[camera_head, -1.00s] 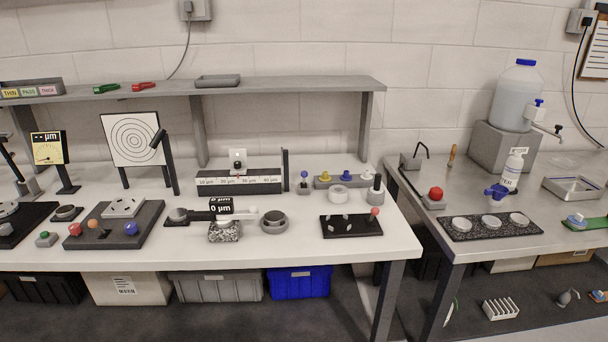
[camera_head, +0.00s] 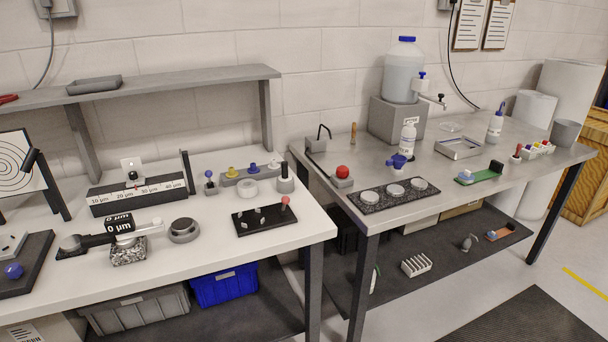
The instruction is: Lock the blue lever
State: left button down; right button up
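A blue ball knob (camera_head: 13,271) sits on a dark plate (camera_head: 38,262) at the left edge of the head view. It is likely the blue lever's end, but whether it is locked I cannot tell. A light block with holes (camera_head: 10,245) is on the same plate, cut off by the picture edge. The rest of the plate is out of view. A small blue-purple knob (camera_head: 209,175) stands on a post farther right on the white table. Neither of my grippers is in view.
The white table (camera_head: 200,262) holds a micrometer (camera_head: 118,228), a black board with a red knob (camera_head: 262,216) and a scale block (camera_head: 138,192). A steel table (camera_head: 450,190) stands to the right. Bins are below.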

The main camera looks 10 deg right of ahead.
aim_at(208, 174)
jog(key=j+z, duration=1.15)
jog(key=j, duration=0.5)
jog(key=k+j, duration=0.15)
jog(key=j, duration=0.2)
jog(key=j+z, duration=0.1)
jog(key=j, duration=0.3)
